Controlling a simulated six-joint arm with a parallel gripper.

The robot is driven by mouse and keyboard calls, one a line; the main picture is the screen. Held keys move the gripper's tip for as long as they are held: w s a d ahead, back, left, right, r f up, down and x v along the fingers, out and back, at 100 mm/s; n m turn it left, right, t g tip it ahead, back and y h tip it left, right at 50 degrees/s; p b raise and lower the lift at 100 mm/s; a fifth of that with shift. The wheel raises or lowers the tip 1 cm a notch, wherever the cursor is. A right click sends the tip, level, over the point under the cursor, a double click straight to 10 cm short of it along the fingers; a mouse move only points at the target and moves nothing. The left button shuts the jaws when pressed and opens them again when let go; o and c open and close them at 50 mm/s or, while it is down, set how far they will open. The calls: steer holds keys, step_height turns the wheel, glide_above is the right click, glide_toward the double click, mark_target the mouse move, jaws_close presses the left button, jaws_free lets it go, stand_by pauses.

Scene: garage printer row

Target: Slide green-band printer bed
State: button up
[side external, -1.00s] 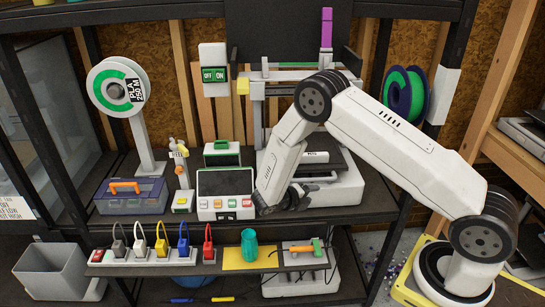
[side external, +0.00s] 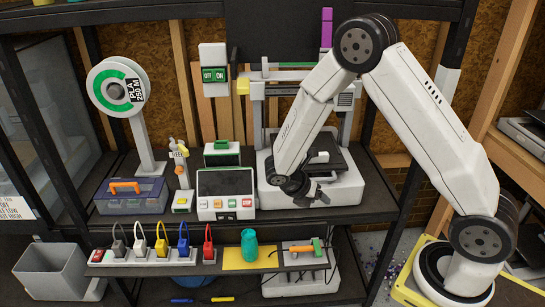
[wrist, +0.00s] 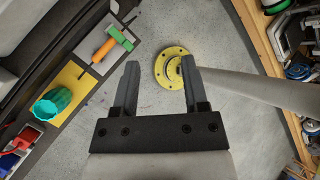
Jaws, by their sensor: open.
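The printer (side external: 257,100) has a green band (side external: 297,65) along its top bar and stands at the back of the bench. Its dark bed (side external: 338,163) lies on the white base (side external: 345,192), partly hidden by my arm. A small white piece (side external: 318,157) shows at the bed. My gripper (side external: 314,199) is in front of the printer base, to the front left of the bed; contact cannot be told. In the wrist view, my gripper (wrist: 160,80) has its two fingers wide apart with nothing between them. The bed is not recognisable in the wrist view.
A control box with a screen (side external: 225,185) stands left of the printer. A spool (side external: 118,88) stands left.

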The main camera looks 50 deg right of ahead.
steer(key=s+a+r+m+t+y, duration=0.2)
steer(key=s+a+r+m+y, duration=0.2)
steer(key=a+m, duration=0.3)
steer(key=shift+s+r+m+t+y, duration=0.35)
steer(key=shift+r+m+y, duration=0.5)
steer(key=shift+m, duration=1.95)
